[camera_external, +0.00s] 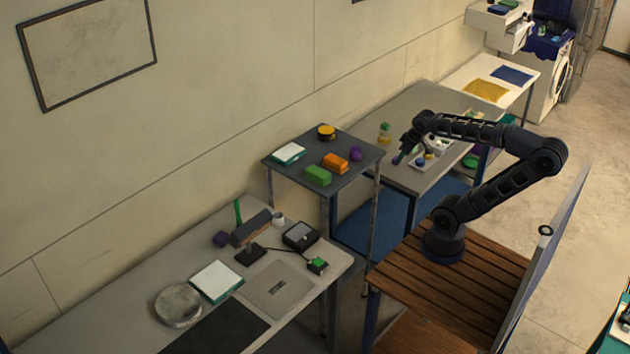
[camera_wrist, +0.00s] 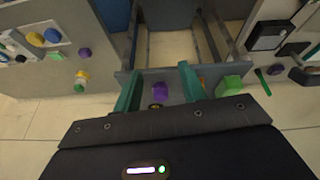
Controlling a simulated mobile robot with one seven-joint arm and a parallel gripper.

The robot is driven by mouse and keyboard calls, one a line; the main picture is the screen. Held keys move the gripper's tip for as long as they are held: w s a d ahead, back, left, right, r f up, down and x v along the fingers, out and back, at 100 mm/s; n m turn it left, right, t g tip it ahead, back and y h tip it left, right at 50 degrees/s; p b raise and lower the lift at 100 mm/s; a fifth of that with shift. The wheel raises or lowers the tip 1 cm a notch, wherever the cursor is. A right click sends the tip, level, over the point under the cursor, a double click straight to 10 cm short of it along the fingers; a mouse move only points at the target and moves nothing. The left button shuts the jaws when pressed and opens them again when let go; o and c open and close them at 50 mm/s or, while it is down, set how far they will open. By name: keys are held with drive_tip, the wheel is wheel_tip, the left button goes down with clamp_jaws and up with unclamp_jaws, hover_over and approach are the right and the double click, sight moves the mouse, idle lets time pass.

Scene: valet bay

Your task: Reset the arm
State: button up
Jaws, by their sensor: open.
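My arm rises from a slatted wooden base and reaches left, bent at the elbow. My gripper (camera_external: 399,156) hangs in the air near the small dark table and the grey table. In the wrist view my gripper (camera_wrist: 159,86) shows two green fingers spread apart, with nothing held between them. A purple object (camera_wrist: 160,91) shows beyond the fingers, on the small table, and a green block (camera_wrist: 232,86) is to the right of them. The purple object (camera_external: 355,153) also shows in the external view.
The small table (camera_external: 275,168) also holds an orange block (camera_external: 336,163), the green block (camera_external: 318,176), a book (camera_external: 288,153) and a yellow-black round item (camera_external: 326,132). The grey table (camera_external: 405,107) holds a tray with small items. A longer table (camera_external: 120,290) stands at front left.

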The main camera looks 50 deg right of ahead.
drive_tip(key=shift+s+d+f+m, duration=0.15)
drive_tip(key=shift+s+f+m, duration=0.2)
drive_tip(key=shift+s, duration=0.2)
drive_tip(key=shift+s+d+f+m, duration=0.15)
drive_tip(key=shift+s+f+m, duration=0.2)
drive_tip(key=shift+s, duration=0.15)
idle(0.6)
